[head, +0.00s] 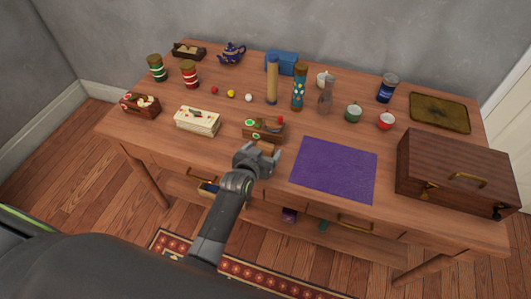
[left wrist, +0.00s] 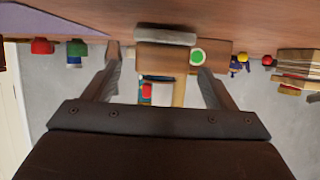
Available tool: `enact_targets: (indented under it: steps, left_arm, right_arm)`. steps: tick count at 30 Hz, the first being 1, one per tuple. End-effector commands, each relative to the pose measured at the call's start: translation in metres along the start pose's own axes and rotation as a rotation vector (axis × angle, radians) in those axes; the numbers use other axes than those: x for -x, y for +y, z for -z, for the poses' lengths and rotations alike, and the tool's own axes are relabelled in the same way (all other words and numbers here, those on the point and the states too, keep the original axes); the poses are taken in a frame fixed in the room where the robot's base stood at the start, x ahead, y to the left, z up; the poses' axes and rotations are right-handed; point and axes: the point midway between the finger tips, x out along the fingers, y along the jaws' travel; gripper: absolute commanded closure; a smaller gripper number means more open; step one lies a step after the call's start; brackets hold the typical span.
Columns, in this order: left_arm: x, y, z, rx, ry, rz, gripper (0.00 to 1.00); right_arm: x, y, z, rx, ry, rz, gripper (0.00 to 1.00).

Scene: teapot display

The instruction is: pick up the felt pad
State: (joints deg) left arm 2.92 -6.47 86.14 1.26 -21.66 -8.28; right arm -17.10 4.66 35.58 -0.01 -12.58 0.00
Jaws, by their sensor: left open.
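A small flat grey piece (left wrist: 165,37) lies on the table between my open fingers in the left wrist view; it may be the felt pad, but I cannot be sure. In the head view a small tan-brown piece (head: 265,146) shows at my left gripper (head: 259,155), partly hidden by it. My left gripper is open, low at the table's front edge, just in front of a wooden box (head: 272,134). This box also shows behind the grey piece in the left wrist view (left wrist: 170,60). My right gripper is not in view.
A purple mat (head: 334,170) lies to the right of the gripper on the table (head: 220,150). A large brown case (head: 458,168) stands at the right. A cream box (head: 198,121) is to the left. Tall cylinders, cups and jars stand behind. An open drawer is below.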

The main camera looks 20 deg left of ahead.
Motion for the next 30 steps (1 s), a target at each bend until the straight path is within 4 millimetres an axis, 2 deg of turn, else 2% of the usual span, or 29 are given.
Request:
enact_targets:
  steps: [1,6,18,30]
  left_arm:
    - [-0.010,-0.001,-0.003,-0.003,0.003,0.000,0.22]
    - [-0.025,-0.002,-0.002,-0.002,0.001,-0.001,0.22]
    - [-0.030,-0.002,0.002,-0.001,-0.001,0.000,0.22]
    - [-0.030,-0.002,0.002,0.000,0.000,0.000,0.70]
  right_arm:
    - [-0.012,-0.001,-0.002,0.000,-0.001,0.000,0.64]
    - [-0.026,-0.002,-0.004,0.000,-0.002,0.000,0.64]
    - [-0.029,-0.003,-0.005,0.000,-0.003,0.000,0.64]
    - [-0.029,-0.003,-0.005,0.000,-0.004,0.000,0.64]
